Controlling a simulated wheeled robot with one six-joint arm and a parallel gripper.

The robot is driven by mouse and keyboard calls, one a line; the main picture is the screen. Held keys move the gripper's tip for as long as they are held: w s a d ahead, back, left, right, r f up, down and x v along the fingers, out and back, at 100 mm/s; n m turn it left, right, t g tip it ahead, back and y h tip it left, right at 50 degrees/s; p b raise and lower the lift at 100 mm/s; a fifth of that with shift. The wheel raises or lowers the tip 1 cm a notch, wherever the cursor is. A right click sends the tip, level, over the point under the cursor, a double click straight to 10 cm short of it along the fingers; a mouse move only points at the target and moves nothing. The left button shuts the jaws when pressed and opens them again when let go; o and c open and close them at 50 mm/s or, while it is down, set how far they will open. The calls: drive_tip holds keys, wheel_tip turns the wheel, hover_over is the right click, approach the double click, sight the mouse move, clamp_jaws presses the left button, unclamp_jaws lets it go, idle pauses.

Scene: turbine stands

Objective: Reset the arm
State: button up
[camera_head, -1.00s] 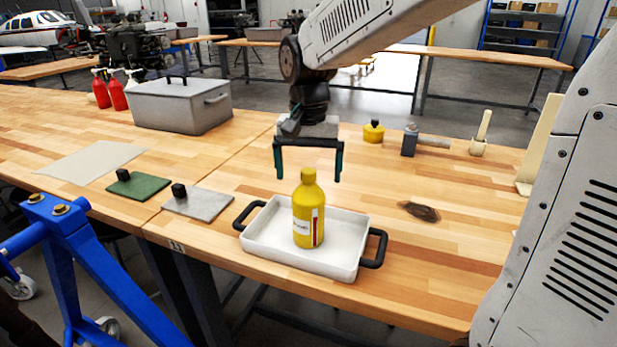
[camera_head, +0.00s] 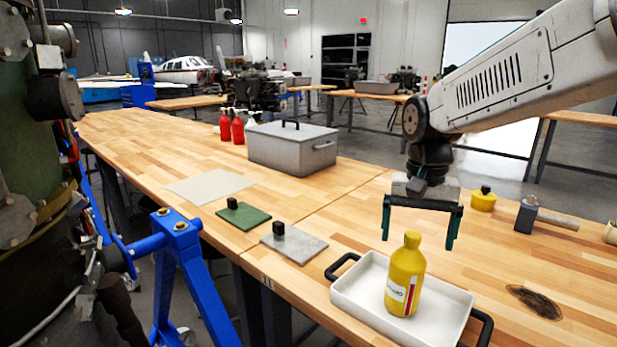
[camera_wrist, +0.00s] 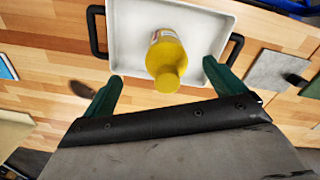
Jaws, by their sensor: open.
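My gripper (camera_head: 419,229) is open and empty above the workbench, with its two dark green fingers apart and pointing down. In the head view it stands over a yellow bottle (camera_head: 405,280), which is upright in a white tray (camera_head: 452,305) with black handles. In the wrist view the bottle (camera_wrist: 167,62) shows from above, beyond and between the fingers (camera_wrist: 163,85), and the fingers do not touch it. The white tray (camera_wrist: 125,40) shows around it.
A grey lidded box (camera_head: 285,148), red bottles (camera_head: 231,127), a green plate (camera_head: 243,216) and a grey plate (camera_head: 294,243) lie to the left. A mallet (camera_head: 527,215) and a yellow pot (camera_head: 483,199) stand behind right. A blue stand (camera_head: 180,260) is near the bench's front edge.

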drive_tip(key=s+d+n+t, duration=0.1)
drive_tip(key=s+n, duration=0.1)
drive_tip(key=s, duration=0.9)
drive_tip(key=s+d+n, duration=0.2)
drive_tip(key=s, duration=0.9)
drive_tip(key=shift+s+f+t, duration=0.35)
drive_tip(key=shift+t, duration=0.05)
